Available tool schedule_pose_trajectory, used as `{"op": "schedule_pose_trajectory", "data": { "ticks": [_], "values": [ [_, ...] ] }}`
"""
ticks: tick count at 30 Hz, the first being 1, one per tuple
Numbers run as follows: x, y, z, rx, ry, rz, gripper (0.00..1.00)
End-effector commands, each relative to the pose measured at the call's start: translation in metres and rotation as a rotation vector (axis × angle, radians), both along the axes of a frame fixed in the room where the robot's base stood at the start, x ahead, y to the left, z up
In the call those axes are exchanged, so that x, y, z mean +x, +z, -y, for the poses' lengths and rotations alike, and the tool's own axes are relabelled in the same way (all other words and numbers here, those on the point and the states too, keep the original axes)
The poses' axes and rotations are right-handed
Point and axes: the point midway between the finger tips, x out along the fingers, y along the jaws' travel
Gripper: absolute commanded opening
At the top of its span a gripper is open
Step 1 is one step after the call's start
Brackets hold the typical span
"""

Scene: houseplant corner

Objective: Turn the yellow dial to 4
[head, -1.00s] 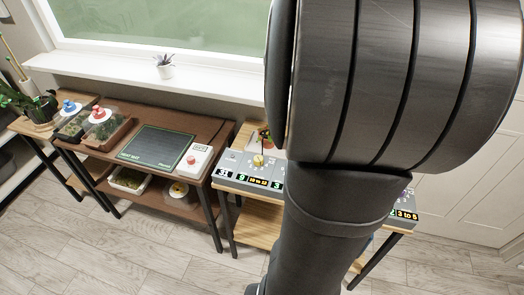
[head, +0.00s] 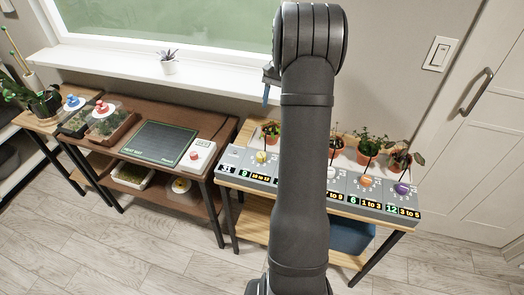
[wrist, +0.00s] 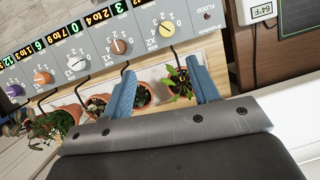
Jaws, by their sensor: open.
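The yellow dial (head: 261,157) is at the left of the grey panel's row of dials. It also shows in the wrist view (wrist: 167,28), near the top, beside the printed word FLOOD. Numbers ring it, but I cannot tell which one it points to. My gripper (wrist: 160,72) is open and empty, with two blue fingers. In the wrist view its fingertips point toward the panel, and the dial lies beyond them, untouched. In the head view only a bit of blue finger (head: 266,94) shows beside my arm, which hides part of the panel.
Several potted plants stand behind the panel; one pot (wrist: 179,82) shows between my fingers. An orange dial (head: 366,181) and a purple dial (head: 402,188) are farther right. Left are a dark mat (head: 165,143) and a white box with a red button (head: 195,155).

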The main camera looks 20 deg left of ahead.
Motion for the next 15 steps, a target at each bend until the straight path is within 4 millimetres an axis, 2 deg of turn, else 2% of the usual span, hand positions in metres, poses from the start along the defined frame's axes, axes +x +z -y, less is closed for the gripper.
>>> {"op": "schedule_pose_trajectory", "data": {
  "ticks": [3,7,11,15],
  "values": [
    [0.007,-0.015,-0.01,-0.039,-0.113,-0.037,0.55],
    [0.01,-0.022,-0.014,-0.06,-0.174,-0.056,0.55],
    [0.007,-0.031,-0.015,-0.064,-0.184,-0.061,0.55],
    [-0.002,-0.052,-0.017,-0.063,-0.182,-0.062,0.55]
  ]
}}
